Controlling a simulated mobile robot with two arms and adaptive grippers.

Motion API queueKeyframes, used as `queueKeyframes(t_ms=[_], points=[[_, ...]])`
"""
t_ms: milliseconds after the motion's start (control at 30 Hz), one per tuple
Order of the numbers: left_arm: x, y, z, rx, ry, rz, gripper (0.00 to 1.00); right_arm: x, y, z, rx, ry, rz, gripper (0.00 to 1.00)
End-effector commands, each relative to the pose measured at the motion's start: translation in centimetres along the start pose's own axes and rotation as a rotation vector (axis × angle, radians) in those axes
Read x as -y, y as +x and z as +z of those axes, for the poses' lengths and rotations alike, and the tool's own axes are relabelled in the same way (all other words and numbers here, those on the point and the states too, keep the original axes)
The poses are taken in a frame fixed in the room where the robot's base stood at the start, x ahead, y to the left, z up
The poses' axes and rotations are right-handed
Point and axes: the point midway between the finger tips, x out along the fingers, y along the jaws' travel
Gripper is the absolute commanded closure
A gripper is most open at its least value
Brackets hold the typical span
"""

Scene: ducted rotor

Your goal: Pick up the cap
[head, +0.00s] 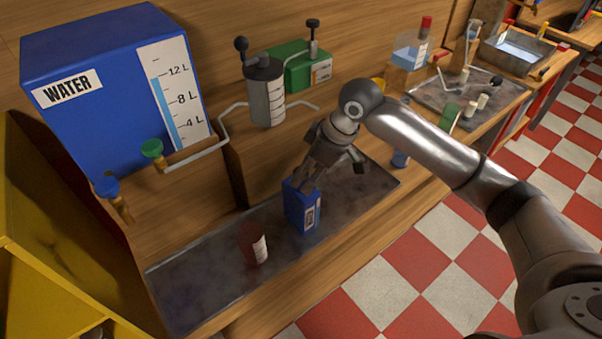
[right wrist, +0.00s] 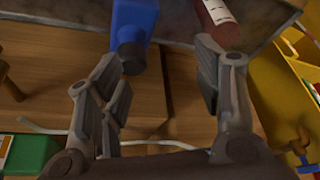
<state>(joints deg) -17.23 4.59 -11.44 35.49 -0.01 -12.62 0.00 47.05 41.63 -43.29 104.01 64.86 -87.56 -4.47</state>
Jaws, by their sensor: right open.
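A dark round cap (right wrist: 131,58) shows in the right wrist view on the end of a blue container (right wrist: 134,22), close beside the left finger. In the head view the blue container (head: 302,212) stands upright on the metal tray, and my gripper hides most of its top. My right gripper (head: 324,168) is open just above and behind the container. My left gripper is not in view.
A dark red bottle (head: 254,247) with a white label stands left of the blue container on the tray (head: 190,290).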

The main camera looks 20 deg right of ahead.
Motion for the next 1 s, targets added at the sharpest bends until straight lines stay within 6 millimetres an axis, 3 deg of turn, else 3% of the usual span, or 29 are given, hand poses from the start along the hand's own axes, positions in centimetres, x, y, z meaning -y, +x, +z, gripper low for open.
queueKeyframes(t_ms=[33,100,300,600,767,1000], points=[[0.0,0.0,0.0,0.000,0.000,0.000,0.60,-1.5,-1.5,-0.4,0.001,0.010,0.012,0.40],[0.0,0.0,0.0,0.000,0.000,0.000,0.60,-2.6,-2.9,-0.7,0.001,0.023,0.012,0.40],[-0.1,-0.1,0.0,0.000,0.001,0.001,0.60,-4.1,-4.7,-1.0,0.000,0.044,0.009,0.40],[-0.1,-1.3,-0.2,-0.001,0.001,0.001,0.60,-4.1,-0.5,-1.1,0.001,0.045,0.007,0.40],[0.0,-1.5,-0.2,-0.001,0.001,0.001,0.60,-4.2,0.7,-1.1,-0.001,0.045,0.009,0.40],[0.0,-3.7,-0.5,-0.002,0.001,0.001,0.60,-4.0,3.5,-1.3,0.001,0.044,0.008,0.40]])
